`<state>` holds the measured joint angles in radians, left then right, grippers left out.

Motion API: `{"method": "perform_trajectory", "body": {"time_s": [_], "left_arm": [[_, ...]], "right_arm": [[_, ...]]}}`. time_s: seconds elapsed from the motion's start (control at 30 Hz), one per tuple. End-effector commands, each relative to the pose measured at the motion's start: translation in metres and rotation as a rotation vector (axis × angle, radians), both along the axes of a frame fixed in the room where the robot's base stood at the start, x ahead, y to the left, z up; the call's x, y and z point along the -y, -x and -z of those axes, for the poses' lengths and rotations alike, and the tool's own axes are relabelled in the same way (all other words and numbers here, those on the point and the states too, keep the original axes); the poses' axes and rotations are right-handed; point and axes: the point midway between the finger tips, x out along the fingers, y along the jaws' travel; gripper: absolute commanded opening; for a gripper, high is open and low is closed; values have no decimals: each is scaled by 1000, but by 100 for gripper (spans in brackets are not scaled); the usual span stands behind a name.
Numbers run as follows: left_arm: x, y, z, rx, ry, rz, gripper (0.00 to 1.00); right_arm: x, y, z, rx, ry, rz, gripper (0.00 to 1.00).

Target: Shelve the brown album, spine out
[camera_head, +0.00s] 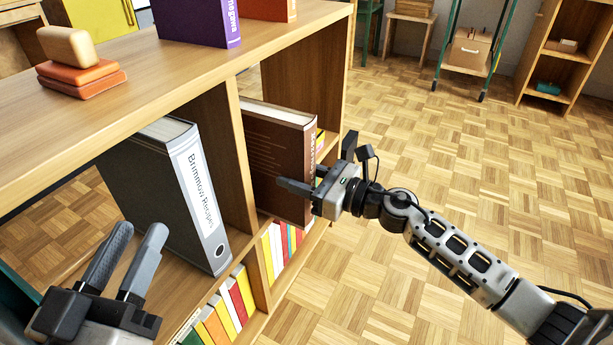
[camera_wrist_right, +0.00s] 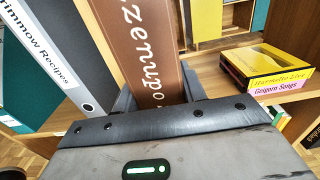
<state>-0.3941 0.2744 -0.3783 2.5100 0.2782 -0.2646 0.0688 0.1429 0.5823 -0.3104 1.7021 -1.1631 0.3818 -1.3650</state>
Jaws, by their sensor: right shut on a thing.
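The brown album (camera_head: 275,160) stands upright in the right compartment of the wooden bookcase (camera_head: 190,60), its spine toward the open front. White lettering shows on its spine in the right wrist view (camera_wrist_right: 145,50). My right gripper (camera_head: 303,190) is shut on the album at the spine, one finger on each side in the right wrist view (camera_wrist_right: 160,95). The album's lower inner part is partly hidden by the gripper and shelf. My left gripper (camera_head: 138,232) is open and empty, low at the left in front of the bookcase.
A grey Brimmow Recipes binder (camera_head: 170,190) stands left of the divider (camera_head: 238,140). A yellow and pink stack (camera_wrist_right: 265,72) lies to the album's right. Several coloured books (camera_head: 225,310) fill the lower shelf. A purple book (camera_head: 198,22) stands on top.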

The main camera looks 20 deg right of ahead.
Motion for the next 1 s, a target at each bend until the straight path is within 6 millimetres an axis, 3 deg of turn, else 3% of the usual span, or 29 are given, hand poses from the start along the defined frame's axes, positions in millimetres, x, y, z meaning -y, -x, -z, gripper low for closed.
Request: {"method": "perform_trajectory", "body": {"time_s": [0.03,0.6,1.0], "left_arm": [[0,0,-1,0,0,0,36],[0,0,-1,0,0,0,36],[0,0,-1,0,0,0,36]], "right_arm": [[-2,-4,-7,11,-7,2,0],[-22,-28,-7,11,-7,2,0],[-24,-30,-7,11,-7,1,0]]}}
